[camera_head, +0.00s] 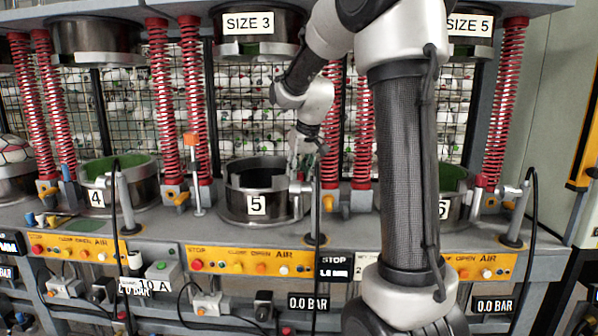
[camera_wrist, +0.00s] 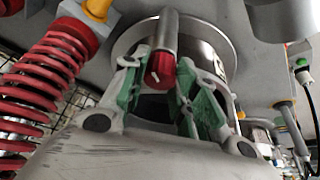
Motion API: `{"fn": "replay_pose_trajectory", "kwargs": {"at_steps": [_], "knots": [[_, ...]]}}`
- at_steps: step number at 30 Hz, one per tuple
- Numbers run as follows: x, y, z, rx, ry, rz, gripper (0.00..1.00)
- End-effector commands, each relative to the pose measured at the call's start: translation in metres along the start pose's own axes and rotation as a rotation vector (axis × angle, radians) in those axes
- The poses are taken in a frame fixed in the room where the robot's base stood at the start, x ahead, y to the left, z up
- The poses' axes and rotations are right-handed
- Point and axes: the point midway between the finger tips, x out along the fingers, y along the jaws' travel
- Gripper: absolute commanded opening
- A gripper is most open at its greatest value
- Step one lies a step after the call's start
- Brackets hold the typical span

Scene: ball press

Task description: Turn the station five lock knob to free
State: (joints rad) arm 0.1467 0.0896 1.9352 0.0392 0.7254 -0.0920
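Station five is a round metal press bowl (camera_head: 236,205) with a "5" label, in the middle of the head view. In the wrist view a red knob (camera_wrist: 160,71) with a small white mark sits on the end of a metal cylinder (camera_wrist: 166,32). My gripper (camera_wrist: 161,82) is open, with one green-padded finger on each side of the red knob. Gaps seem to show between the pads and the knob; contact cannot be made out. In the head view my gripper (camera_head: 304,150) is small, at the right rear of the station five bowl, and the knob cannot be made out there.
Red springs (camera_head: 190,95) stand on both sides of each station. Station four (camera_head: 120,185) is to the left and station six (camera_head: 456,185) to the right, partly behind my arm. A thin black cable post (camera_head: 317,205) rises beside station five. Yellow AIR panels (camera_head: 250,262) line the front.

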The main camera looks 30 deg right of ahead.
Motion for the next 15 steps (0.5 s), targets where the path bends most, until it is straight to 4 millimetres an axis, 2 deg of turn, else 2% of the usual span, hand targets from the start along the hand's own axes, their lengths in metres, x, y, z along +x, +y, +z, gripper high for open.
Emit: {"fn": "replay_pose_trajectory", "kwargs": {"at_steps": [5,15], "knots": [[-0.0002,0.0007,-0.0001,-0.019,-0.001,-0.009,0.06],[-0.0001,0.0033,-0.0009,-0.287,0.0,-0.119,0.06]]}}
